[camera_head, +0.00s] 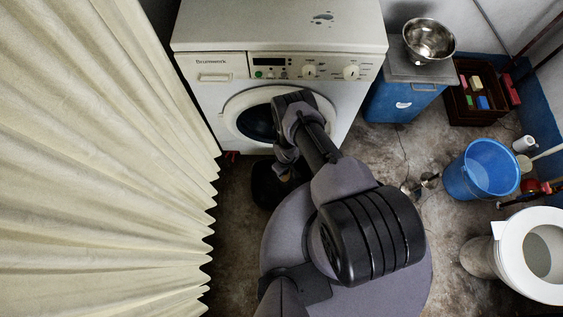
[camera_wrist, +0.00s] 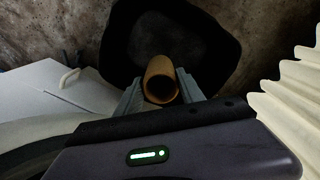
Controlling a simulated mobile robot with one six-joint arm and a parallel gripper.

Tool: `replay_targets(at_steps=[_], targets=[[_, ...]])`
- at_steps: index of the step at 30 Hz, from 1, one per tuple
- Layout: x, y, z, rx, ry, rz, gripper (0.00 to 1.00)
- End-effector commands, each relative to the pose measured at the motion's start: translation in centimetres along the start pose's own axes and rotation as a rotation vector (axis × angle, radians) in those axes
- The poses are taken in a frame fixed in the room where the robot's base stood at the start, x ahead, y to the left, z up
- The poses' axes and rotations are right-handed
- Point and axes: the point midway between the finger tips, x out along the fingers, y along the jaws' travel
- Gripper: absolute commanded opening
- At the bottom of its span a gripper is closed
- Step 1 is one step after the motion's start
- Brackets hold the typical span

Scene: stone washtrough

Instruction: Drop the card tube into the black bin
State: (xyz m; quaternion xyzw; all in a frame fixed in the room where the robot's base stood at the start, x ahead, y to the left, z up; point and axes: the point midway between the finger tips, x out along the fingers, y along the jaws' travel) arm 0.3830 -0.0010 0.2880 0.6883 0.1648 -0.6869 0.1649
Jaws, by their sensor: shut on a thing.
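The card tube (camera_wrist: 161,80) is a brown hollow cylinder, seen in the wrist view with one open end toward the camera. My gripper (camera_wrist: 161,84) is shut on it, with a grey finger on each side. The black bin (camera_wrist: 205,40) shows behind and around the tube in the wrist view, so the tube appears in front of the bin's opening. How high the tube is above the bin I cannot tell. In the head view the black bin (camera_head: 268,188) stands on the floor before the washing machine, partly hidden by my arm. The tube is hidden there.
A white washing machine (camera_head: 210,100) stands behind the bin. A cream curtain (camera_head: 100,160) hangs close on the left. A blue bucket (camera_head: 482,168), a toilet (camera_head: 525,250), a blue cabinet (camera_head: 400,98) with a metal bowl (camera_head: 428,40), and a brown crate (camera_head: 462,108) are on the right.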

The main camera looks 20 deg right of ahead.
Motion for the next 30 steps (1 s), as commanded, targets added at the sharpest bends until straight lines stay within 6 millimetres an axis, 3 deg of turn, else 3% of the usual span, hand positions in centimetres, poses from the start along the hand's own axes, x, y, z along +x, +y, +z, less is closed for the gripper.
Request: replay_targets(at_steps=[1, 8, 9, 12, 20, 23, 26, 30], targets=[[0.8, 0.0, 0.0, 0.000, 0.000, 0.000, 0.08], [0.6, 0.0, 0.0, 0.000, 0.000, 0.000, 0.08], [0.6, 0.0, 0.0, 0.000, 0.000, 0.000, 0.51], [0.6, 0.0, 0.0, 0.000, 0.000, 0.000, 0.71], [0.6, 0.0, 0.0, 0.000, 0.000, 0.000, 0.71], [-0.3, 0.0, -0.1, 0.000, 0.000, 0.000, 0.71], [-2.9, 0.0, -0.1, 0.000, 0.000, 0.000, 0.71], [-8.0, 0.1, -0.1, -0.001, 0.001, 0.001, 0.71]])
